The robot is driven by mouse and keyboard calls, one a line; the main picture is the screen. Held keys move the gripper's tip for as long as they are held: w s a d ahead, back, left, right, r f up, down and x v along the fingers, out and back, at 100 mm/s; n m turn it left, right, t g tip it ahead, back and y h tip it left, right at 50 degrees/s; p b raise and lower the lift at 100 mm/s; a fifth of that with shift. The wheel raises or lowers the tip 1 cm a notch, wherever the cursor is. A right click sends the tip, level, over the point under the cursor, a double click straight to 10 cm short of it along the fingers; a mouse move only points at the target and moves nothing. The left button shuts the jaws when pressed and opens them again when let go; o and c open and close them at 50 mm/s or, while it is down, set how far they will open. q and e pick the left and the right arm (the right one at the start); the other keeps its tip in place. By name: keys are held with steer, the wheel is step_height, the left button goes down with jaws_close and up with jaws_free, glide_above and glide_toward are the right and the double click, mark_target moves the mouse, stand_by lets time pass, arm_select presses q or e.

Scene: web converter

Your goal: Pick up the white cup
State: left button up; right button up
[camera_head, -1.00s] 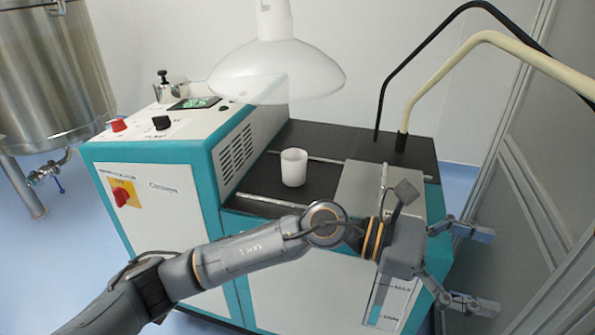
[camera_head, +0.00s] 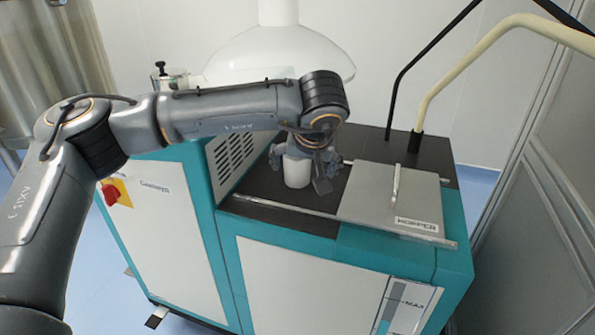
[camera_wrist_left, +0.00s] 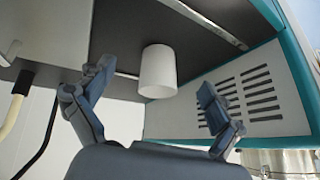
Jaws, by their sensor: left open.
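The white cup (camera_head: 297,171) stands upright on the black top of the teal and white machine. My left gripper (camera_head: 300,165) points down at the cup from above and behind it, its fingers spread to either side. In the left wrist view the white cup (camera_wrist_left: 158,72) shows between the two open fingers of my left gripper (camera_wrist_left: 155,85), with a gap on each side. I cannot tell whether a finger touches it. The cup's upper rim is partly hidden by the gripper in the head view. My right gripper is not in view.
A grey hopper lid (camera_head: 375,203) with a handle lies right of the cup. A metal rail (camera_head: 300,209) runs along the front edge. A white lamp-like hood (camera_head: 280,55) hangs behind my arm. Black and cream bent pipes (camera_head: 425,100) rise at the right.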

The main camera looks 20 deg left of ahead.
mark_target(297, 170)
arm_select(q)
steer(key=w, duration=0.1)
steer(key=w+a, duration=0.1)
steer(key=w, duration=0.1)
steer(key=w+a, duration=0.1)
steer(key=w, duration=0.1)
steer(key=shift+w+a, duration=0.1)
steer(key=shift+a, duration=0.1)
steer(key=x, duration=0.5)
steer(key=shift+w+a+f+b, duration=0.15)
steer(key=shift+w+b, duration=0.1)
steer(key=shift+b, duration=0.15)
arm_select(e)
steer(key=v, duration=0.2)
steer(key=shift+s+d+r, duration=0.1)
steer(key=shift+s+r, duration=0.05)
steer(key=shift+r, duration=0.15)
arm_select(q)
steer(key=c, duration=1.3)
